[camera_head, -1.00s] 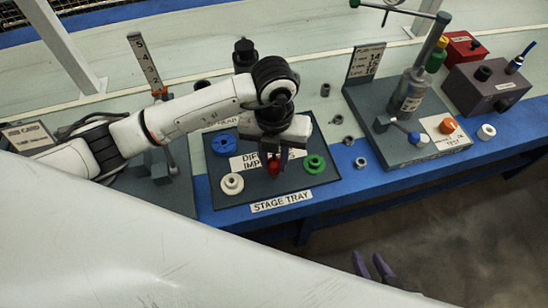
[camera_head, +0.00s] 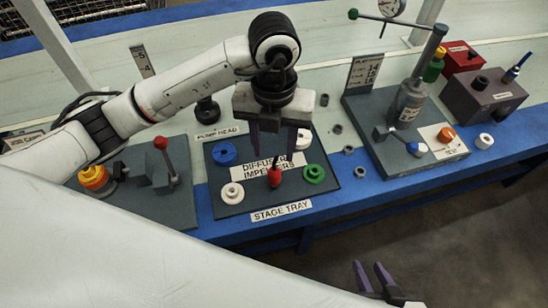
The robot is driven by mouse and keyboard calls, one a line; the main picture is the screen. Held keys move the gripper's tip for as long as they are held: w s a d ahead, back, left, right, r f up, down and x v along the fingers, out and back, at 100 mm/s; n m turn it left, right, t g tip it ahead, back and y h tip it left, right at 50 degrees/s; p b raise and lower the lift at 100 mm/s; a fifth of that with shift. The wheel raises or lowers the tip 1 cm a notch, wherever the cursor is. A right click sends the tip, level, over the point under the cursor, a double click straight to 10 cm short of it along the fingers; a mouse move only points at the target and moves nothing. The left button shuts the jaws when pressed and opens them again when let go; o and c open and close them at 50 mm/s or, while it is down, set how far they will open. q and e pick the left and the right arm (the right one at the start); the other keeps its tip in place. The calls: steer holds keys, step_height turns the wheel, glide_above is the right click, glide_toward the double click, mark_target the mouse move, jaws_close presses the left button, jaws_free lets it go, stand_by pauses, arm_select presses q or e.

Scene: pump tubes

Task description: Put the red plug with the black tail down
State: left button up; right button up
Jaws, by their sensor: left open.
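The red plug (camera_head: 274,179) stands upright on the dark stage tray (camera_head: 330,192), with its thin black tail pointing up. It stands in front of the diffuser and impellers label. My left gripper (camera_head: 272,152) is open and empty, pointing down above and behind the plug in the picture. Its two purple fingers are apart and clear of the plug's red body. My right gripper (camera_head: 373,274) is low in the picture, away from the tray, with its fingers apart and nothing between them.
Around the plug on the tray are a blue ring (camera_head: 224,153), a white flanged part (camera_head: 232,193), a green ring (camera_head: 314,173) and another white part (camera_head: 303,138). A test stand (camera_head: 410,100) is at right. A red-knobbed lever (camera_head: 161,143) stands left.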

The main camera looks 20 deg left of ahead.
arm_select(q)
steer(key=shift+r, duration=1.5)
